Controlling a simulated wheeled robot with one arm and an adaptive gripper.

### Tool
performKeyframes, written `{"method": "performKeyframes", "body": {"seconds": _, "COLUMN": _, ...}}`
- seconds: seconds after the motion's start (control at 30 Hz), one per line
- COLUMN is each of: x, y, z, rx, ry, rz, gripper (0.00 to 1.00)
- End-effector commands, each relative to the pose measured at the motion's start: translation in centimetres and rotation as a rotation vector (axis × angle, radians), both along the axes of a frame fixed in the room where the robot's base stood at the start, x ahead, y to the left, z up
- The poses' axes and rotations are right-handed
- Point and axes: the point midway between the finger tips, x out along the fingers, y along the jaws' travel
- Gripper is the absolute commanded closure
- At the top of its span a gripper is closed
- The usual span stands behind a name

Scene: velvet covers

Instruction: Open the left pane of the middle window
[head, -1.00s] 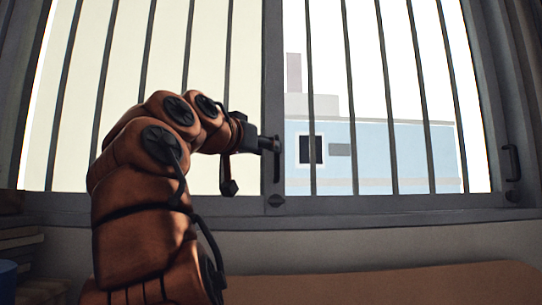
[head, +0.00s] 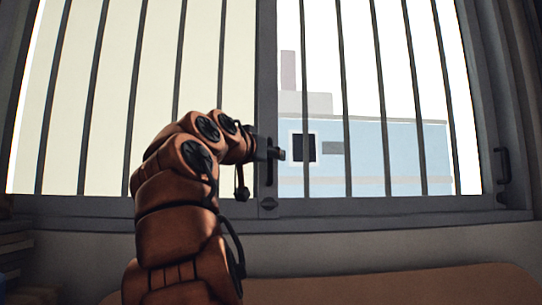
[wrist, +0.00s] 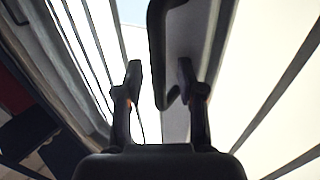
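The barred window fills the head view, with its left pane (head: 150,100) showing cream behind dark bars. A grey centre stile (head: 266,60) divides it from the right pane, where a blue building shows. A dark upright handle (head: 270,172) is on the centre stile, partly hidden by my gripper (head: 278,154). In the wrist view the handle (wrist: 157,50) runs between the two fingertips of my gripper (wrist: 161,75), closer to the right one. The fingers are apart, with a gap on the left of the handle. Whether the right finger touches it I cannot tell.
A second dark handle (head: 503,168) is on the frame at the right. A brown surface (head: 400,285) lies below the sill, and a stack (head: 15,245) stands at the lower left.

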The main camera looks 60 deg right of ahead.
Motion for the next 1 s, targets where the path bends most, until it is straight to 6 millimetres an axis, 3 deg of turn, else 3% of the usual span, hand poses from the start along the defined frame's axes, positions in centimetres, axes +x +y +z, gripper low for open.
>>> {"method": "performKeyframes", "body": {"seconds": 0.03, "x": 0.0, "y": 0.0, "z": 0.0, "rx": 0.0, "ry": 0.0, "rz": 0.0, "gripper": 0.68}}
{"method": "performKeyframes", "body": {"seconds": 0.33, "x": 0.0, "y": 0.0, "z": 0.0, "rx": 0.0, "ry": 0.0, "rz": 0.0, "gripper": 0.99}}
{"method": "performKeyframes", "body": {"seconds": 0.8, "x": 0.1, "y": 0.0, "z": 0.0, "rx": -0.001, "ry": 0.0, "rz": 0.001, "gripper": 1.0}}
{"method": "performKeyframes", "body": {"seconds": 0.83, "x": 0.2, "y": -1.1, "z": -0.1, "rx": 0.001, "ry": -0.001, "rz": 0.001, "gripper": 1.0}}
{"method": "performKeyframes", "body": {"seconds": 1.0, "x": 0.2, "y": -0.2, "z": 0.0, "rx": 0.0, "ry": 0.001, "rz": 0.008, "gripper": 1.0}}
